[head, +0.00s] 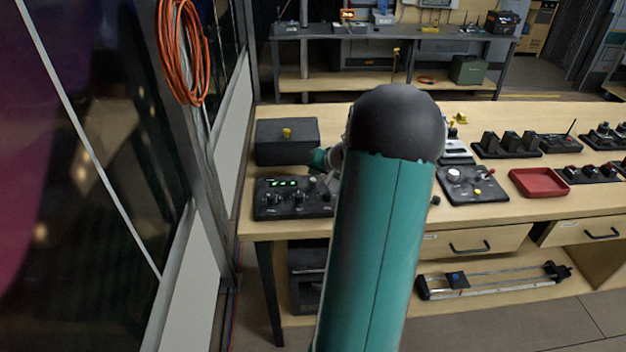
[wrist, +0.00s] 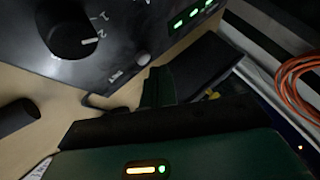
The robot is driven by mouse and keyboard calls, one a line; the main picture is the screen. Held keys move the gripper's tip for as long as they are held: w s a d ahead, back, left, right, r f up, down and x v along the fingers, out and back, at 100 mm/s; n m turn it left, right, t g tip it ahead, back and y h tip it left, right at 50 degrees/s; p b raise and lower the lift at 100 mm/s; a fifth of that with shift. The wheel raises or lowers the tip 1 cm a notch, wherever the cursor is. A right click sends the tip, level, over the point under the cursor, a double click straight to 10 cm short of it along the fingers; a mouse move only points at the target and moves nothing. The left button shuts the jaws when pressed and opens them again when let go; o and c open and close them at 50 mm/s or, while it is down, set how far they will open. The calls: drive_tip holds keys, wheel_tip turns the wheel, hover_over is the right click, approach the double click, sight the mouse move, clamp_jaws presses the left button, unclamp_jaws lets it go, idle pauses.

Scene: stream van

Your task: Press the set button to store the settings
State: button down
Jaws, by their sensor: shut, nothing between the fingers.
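The black control box (head: 293,198) stands on the bench at the left, with a lit green display and several dark knobs. In the wrist view its panel (wrist: 115,40) shows a large dark knob (wrist: 75,28) with a white mark and number labels. A small round grey button (wrist: 143,59) sits near the panel's lower edge, beside a small white label that I cannot read surely. My gripper (wrist: 155,78) is shut and empty. Its tips appear just below the grey button; whether they touch it I cannot tell. In the head view my arm hides most of the gripper.
A black box with a yellow knob (head: 287,141) stands behind the control box. To the right are a panel with a white dial (head: 472,183), a red tray (head: 538,182) and black switch units. An orange cable coil (head: 182,52) hangs on the left wall.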

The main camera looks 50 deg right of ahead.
drive_tip(key=shift+f, duration=0.15)
idle(0.7)
drive_tip(key=shift+f, duration=0.3)
drive_tip(key=shift+f, duration=0.4)
idle(0.8)
drive_tip(key=shift+r, duration=0.85)
drive_tip(key=shift+r, duration=2.5)
